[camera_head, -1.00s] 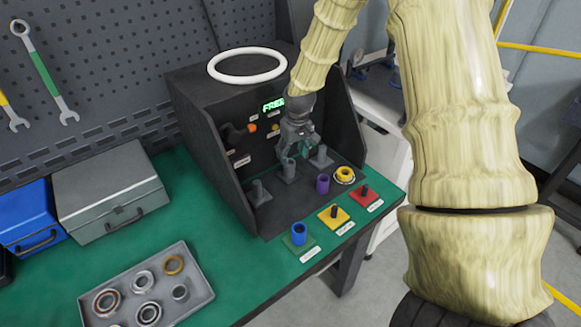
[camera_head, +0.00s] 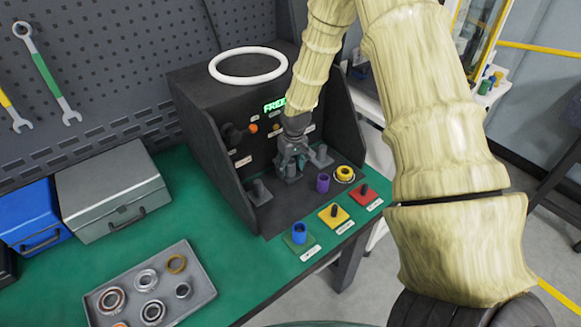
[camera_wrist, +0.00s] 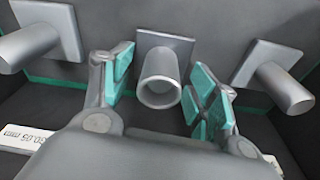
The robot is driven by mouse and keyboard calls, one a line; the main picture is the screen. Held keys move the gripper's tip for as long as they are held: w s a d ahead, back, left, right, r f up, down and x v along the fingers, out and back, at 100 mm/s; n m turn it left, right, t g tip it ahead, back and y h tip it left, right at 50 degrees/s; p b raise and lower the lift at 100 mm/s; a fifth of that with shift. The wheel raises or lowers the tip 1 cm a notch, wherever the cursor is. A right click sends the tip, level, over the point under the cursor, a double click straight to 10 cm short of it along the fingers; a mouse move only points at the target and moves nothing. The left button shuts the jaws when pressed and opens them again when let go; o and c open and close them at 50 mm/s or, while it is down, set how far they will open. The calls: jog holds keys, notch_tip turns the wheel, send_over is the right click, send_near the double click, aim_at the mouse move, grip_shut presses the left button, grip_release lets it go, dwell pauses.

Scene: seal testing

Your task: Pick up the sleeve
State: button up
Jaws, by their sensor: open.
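A grey hollow sleeve (camera_wrist: 159,82) stands at the middle post's square base plate (camera_wrist: 165,42) in the wrist view, its open end facing the camera. My gripper (camera_head: 292,160) is open, with its green-padded fingers on either side of this sleeve. A gap shows between the sleeve and each finger in the wrist view. In the head view the sleeve is mostly hidden by my gripper. A purple sleeve (camera_head: 323,183) stands nearby on the dark floor of the box, and a blue sleeve (camera_head: 299,232) stands on a green pad.
Two solid grey posts (camera_wrist: 30,47) (camera_wrist: 285,88) flank the sleeve closely. The dark test box (camera_head: 204,135) has side walls and a back panel with a lit "FREE" display (camera_head: 273,105). Yellow (camera_head: 333,216) and red (camera_head: 366,195) pads lie in front. A parts tray (camera_head: 207,292) holds several rings.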

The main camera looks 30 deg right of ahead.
jog(key=c, duration=1.2)
grip_shut()
jog(key=shift+r, duration=0.1)
